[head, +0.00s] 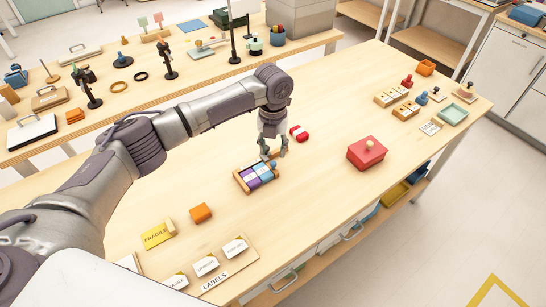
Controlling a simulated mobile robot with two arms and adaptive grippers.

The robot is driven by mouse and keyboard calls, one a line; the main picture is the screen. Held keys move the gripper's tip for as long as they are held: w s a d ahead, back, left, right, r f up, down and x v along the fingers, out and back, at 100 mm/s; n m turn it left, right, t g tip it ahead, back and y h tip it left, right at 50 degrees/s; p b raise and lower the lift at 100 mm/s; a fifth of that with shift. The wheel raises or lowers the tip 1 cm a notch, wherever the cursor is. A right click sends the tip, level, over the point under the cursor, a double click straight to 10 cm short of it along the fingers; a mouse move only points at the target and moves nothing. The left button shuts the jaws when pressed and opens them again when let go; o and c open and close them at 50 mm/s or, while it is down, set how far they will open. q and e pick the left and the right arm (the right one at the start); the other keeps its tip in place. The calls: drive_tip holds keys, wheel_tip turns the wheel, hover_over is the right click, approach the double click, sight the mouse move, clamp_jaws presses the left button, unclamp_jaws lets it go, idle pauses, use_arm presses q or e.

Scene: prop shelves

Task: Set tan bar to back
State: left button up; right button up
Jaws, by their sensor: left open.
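A small wooden tray (240,182) stands on the near table. It holds purple (251,180) and blue (263,172) blocks side by side. A small tan piece shows at its far edge, close under my left gripper; I cannot tell whether this is the tan bar or part of the tray. My left gripper (274,154) is open, pointing down just above the tray's far right end, where a small blue knob (273,163) shows. I cannot tell if the fingers touch anything. My right gripper is out of view.
A red and white item (299,132) lies just behind the gripper. A red box with a knob (367,153) stands to the right. An orange block (201,213), a yellow FRAGILE card (158,235) and a LABELS board (228,275) lie in front.

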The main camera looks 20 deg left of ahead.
sight(273, 162)
use_arm(q)
wheel_tip(273, 162, down, 4)
drive_tip(key=shift+f, duration=0.15)
drive_tip(key=shift+d+f, duration=0.1)
drive_tip(key=shift+f, duration=0.55)
drive_tip(key=shift+c, duration=0.7)
drive_tip(key=c, duration=0.5)
clamp_jaws()
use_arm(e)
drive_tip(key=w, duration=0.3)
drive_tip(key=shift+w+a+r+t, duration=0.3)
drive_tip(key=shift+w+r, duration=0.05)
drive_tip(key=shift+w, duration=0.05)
